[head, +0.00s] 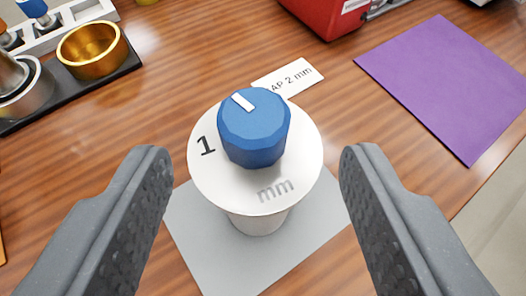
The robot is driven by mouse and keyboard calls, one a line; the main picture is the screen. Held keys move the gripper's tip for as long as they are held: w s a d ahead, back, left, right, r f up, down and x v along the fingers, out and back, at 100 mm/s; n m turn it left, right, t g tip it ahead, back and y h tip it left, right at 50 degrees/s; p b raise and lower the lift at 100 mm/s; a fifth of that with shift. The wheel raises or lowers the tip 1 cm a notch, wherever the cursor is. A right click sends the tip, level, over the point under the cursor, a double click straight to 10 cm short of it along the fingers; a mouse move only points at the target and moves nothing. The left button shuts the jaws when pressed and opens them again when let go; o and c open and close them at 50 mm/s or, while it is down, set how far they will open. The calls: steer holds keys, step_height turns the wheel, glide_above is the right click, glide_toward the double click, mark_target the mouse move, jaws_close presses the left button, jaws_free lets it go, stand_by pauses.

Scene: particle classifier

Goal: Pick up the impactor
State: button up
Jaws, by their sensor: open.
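The impactor (215,178) appears to be the white round piece with a faceted blue knob (254,128) on top. It stands upright on a grey mat (210,258) on the wooden table. Its top carries a black "1" and the letters "mm". My gripper (258,168) is open, with one dark grey finger on each side of the impactor. Both fingers are apart from it in the picture, with clear gaps. The lower part of the impactor is mostly hidden under its wide top.
A label (288,78) reading "AP 2 mm" lies behind the impactor. A purple mat (450,85) is at the right, near the table edge. A gold cup (92,50) and a silver cup (30,92) sit on a dark tray (75,92) at left. A red box (325,12) stands at the back.

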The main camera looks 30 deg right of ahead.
mark_target(255, 108)
steer(key=shift+b+x, duration=0.75)
steer(key=shift+x, duration=3)
jaws_close()
